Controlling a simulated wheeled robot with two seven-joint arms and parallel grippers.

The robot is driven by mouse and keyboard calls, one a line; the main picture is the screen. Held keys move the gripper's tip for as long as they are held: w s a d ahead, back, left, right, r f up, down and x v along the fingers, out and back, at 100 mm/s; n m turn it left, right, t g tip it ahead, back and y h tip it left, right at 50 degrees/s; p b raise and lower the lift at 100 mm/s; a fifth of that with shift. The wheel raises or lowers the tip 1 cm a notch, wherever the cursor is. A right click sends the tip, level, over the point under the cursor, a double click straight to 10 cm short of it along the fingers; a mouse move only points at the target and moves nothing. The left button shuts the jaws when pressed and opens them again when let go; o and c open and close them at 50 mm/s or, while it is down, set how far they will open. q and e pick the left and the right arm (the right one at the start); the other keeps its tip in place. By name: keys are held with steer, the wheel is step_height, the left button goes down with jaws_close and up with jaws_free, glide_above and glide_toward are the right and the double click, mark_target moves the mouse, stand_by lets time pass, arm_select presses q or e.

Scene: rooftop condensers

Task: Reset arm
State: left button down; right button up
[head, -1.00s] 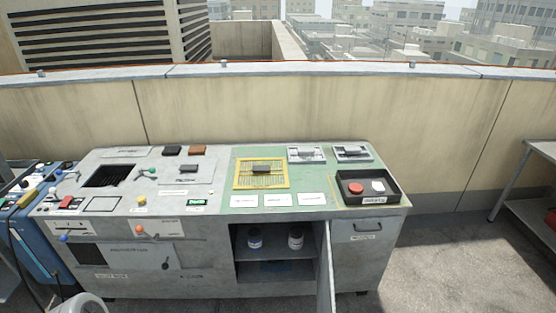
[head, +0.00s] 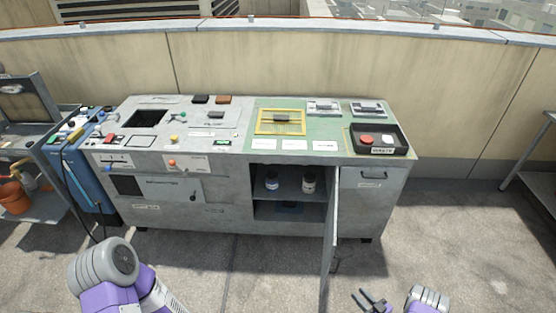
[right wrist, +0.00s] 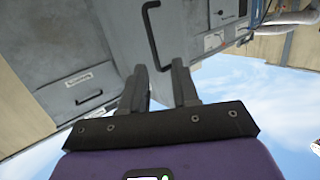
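My right gripper (head: 372,300) is low at the bottom edge of the head view, in front of the workbench and right of its open cabinet door. Its two dark fingers stand apart with nothing between them. The right wrist view also shows the fingers (right wrist: 160,85) apart and empty, with a grey panel and a black handle beyond them. My left arm, purple and grey, comes in at the bottom left of the head view; its gripper is out of the picture.
A grey workbench (head: 222,187) stands ahead. Its cabinet door (head: 330,235) is swung open towards me, with two bottles on the shelf inside. A black tray (head: 398,149) sits on the right end of the top. A blue cart (head: 90,185) stands at the left.

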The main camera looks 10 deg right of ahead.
steer(key=w+a+r+m+g+h+p, duration=0.35)
steer(key=a+r+m+g+h, duration=0.2)
steer(key=a, duration=0.45)
steer(key=s+a+r+m+g+y+p, duration=0.1)
steer(key=s+a+r+g, duration=0.3)
steer(key=s+a, duration=0.4)
steer(key=s+a+r+m+g+y+p, duration=0.1)
steer(key=s+a+r+g, duration=0.3)
steer(key=s, duration=0.7)
steer(key=a+r+p, duration=0.1)
steer(key=a+r, duration=0.1)
steer(key=a, duration=0.2)
steer(key=shift+a+r+g, duration=0.2)
steer(key=shift+a+g, duration=0.05)
steer(key=shift+g, duration=0.1)
steer(key=shift+y, duration=0.25)
